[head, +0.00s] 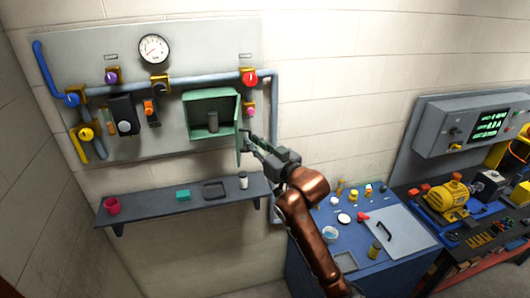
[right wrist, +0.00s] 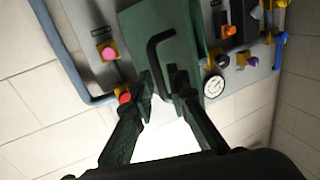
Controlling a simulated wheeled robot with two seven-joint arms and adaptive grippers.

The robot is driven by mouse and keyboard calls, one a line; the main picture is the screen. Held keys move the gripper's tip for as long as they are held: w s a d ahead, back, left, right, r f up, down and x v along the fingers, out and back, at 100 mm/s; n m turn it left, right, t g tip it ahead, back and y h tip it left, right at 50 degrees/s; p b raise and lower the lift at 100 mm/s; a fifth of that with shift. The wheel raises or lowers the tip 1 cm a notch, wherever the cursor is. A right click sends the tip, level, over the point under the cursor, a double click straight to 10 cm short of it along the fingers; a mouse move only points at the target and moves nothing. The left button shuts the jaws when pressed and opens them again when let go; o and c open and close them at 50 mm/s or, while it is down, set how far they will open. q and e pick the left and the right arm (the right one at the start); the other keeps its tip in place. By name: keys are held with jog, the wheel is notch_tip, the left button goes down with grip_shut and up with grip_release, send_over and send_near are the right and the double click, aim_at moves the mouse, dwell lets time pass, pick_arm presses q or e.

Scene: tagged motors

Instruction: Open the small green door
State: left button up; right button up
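The small green door (head: 239,138) stands swung out from the open green box (head: 198,106) on the wall panel. My right gripper (head: 248,139) is at the door's outer edge. In the right wrist view its fingertips (right wrist: 162,84) close in on both sides of the handle's lower end. My left gripper is not in view.
A blue pipe (head: 275,100) runs down right of the box. A blue workbench (head: 310,258) with small items stands at lower right.

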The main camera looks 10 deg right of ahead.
jog(key=v, duration=1)
jog(key=shift+w, duration=0.15)
